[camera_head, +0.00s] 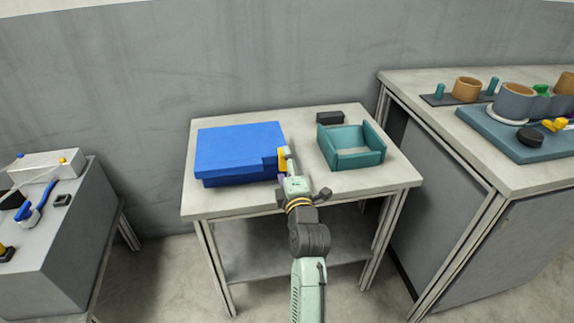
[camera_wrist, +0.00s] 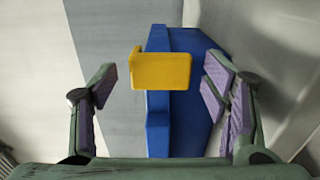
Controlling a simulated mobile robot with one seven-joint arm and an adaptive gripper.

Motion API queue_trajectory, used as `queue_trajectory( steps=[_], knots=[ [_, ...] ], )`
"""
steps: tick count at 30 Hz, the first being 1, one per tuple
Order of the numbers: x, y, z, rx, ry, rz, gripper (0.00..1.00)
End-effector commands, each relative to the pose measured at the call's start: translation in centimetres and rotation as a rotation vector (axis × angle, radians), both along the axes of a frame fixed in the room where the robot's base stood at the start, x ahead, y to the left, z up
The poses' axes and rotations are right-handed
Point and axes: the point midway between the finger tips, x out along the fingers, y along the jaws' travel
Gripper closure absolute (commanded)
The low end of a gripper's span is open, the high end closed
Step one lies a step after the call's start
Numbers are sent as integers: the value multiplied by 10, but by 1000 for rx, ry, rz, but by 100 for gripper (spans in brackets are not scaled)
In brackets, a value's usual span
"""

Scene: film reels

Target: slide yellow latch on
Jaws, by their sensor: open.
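The yellow latch (camera_head: 282,159) is on the right side of a closed blue case (camera_head: 238,148) on the middle table. In the wrist view the yellow latch (camera_wrist: 161,71) is an upright plate with a bent left edge, in front of the blue case (camera_wrist: 158,135). My gripper (camera_wrist: 160,88) is open, with one purple-padded finger at each side of the latch and visible gaps between. In the head view my gripper (camera_head: 288,170) is at the case's right edge, near the latch; its fingers are partly hidden there.
A teal open box (camera_head: 352,158) and a small dark block (camera_head: 330,118) stand right of my gripper on the same table (camera_head: 400,178). A side table at right holds reels and a blue-grey board (camera_head: 520,140). A grey bench (camera_head: 60,235) stands at left.

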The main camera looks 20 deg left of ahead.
Motion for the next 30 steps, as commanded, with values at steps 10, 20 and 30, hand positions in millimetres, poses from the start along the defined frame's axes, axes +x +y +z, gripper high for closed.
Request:
queue_trajectory(
  steps=[10, 20, 30],
  knots=[
    [0, 0, -1, -1, 1, 0, 42],
    [0, 0, -1, -1, 1, 0, 64],
    [0, 0, -1, -1, 1, 0, 87]
  ],
)
